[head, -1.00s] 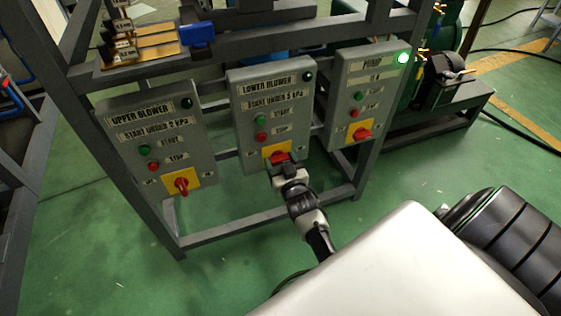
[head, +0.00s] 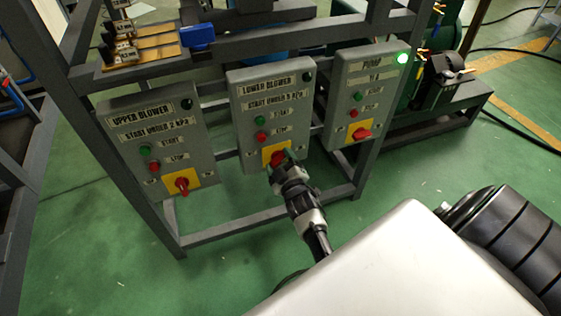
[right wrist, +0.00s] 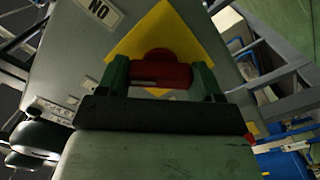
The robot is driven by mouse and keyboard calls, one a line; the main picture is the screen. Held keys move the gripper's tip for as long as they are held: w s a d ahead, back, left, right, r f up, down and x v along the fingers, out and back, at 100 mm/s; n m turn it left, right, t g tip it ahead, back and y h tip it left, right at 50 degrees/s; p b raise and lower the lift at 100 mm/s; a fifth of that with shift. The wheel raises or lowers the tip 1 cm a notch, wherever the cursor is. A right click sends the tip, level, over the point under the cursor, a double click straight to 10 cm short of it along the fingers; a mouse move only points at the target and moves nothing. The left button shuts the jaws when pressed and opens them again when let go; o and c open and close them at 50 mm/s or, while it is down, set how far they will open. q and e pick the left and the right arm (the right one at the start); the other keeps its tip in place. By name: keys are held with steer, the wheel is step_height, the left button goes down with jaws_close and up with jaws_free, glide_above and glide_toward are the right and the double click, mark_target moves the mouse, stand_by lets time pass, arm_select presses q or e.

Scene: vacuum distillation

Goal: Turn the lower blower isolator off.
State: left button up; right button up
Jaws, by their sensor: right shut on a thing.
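The lower blower box (head: 269,108) is the grey middle box, with green and red buttons and a dark lamp at its top right. Its isolator is a red handle (head: 276,158) on a yellow plate near the bottom. My right gripper (head: 284,160) is at this handle and partly hides it. In the right wrist view the red handle (right wrist: 160,74) sits between the two green fingers of the right gripper (right wrist: 161,80), which is shut on it. The yellow plate (right wrist: 188,38) looks like a diamond behind it, beside an "ON" label (right wrist: 99,10). My left gripper is not in view.
The upper blower box (head: 161,139) hangs to the left and the pump box (head: 367,96) close by on the right, its green lamp lit. All are on a grey metal frame (head: 220,233). Green floor (head: 120,270) lies open in front.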

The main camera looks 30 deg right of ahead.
steer(key=shift+n, duration=1)
steer(key=shift+f+n+b, duration=0.1)
steer(key=shift+n+b, duration=0.25)
steer(key=shift+n, duration=1.45)
arm_select(q)
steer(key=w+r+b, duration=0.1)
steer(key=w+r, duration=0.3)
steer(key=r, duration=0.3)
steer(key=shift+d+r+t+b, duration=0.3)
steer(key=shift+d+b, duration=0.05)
steer(key=shift+b, duration=0.05)
arm_select(e)
steer(key=shift+n, duration=2.1)
steer(key=o, duration=0.9)
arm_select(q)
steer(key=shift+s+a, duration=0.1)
arm_select(e)
steer(key=shift+o, duration=0.2)
steer(key=shift+s, duration=0.15)
